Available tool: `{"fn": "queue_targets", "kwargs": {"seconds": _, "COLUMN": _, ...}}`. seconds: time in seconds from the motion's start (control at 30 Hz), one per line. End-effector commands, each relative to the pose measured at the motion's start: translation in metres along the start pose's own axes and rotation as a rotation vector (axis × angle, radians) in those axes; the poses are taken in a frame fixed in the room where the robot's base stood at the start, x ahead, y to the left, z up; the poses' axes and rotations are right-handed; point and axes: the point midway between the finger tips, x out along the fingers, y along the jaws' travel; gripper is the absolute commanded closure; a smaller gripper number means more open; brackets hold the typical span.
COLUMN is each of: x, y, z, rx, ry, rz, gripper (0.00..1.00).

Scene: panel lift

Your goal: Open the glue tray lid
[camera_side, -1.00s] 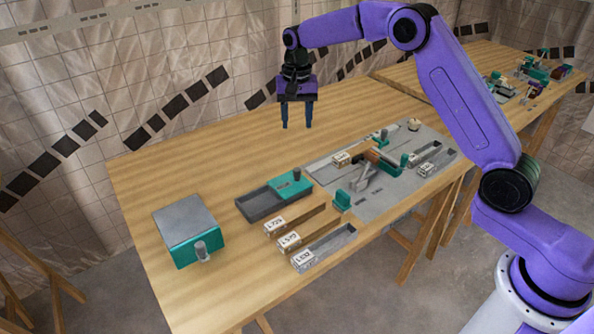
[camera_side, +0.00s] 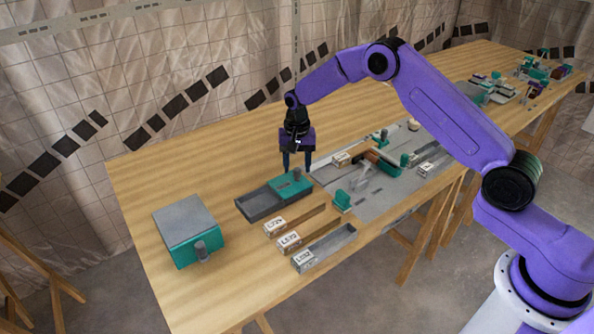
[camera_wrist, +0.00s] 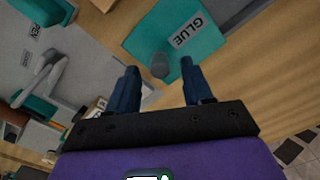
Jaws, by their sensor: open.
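The glue tray (camera_side: 254,207) is a dark grey open-topped tray on the wooden table. Its teal lid (camera_side: 285,189) covers the right end of the tray, and the left part is uncovered. The lid carries a label reading GLUE in the wrist view (camera_wrist: 195,32) and a short grey knob (camera_wrist: 160,66). My gripper (camera_side: 297,168) points down just above the lid, its two blue fingers apart. In the wrist view the knob appears between the fingertips, with a gap on both sides. I cannot tell whether the fingertips are down to the knob's height.
A grey and teal box with a knob (camera_side: 187,222) stands at the left. Several labelled bins (camera_side: 322,250) lie in front of the tray. A grey plate with a clamp fixture (camera_side: 375,165) is to the right. The table's back left is clear.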

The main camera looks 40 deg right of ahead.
Motion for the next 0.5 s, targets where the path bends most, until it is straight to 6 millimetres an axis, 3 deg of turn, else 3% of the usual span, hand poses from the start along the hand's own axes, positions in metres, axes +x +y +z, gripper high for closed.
{"fn": "queue_targets", "kwargs": {"seconds": 0.2, "x": 0.022, "y": 0.0, "z": -0.001, "rx": 0.001, "ry": 0.0, "rz": 0.0, "gripper": 0.49}}
{"fn": "queue_targets", "kwargs": {"seconds": 0.5, "x": 0.027, "y": 0.0, "z": -0.001, "rx": 0.001, "ry": 0.001, "rz": -0.001, "gripper": 0.49}}
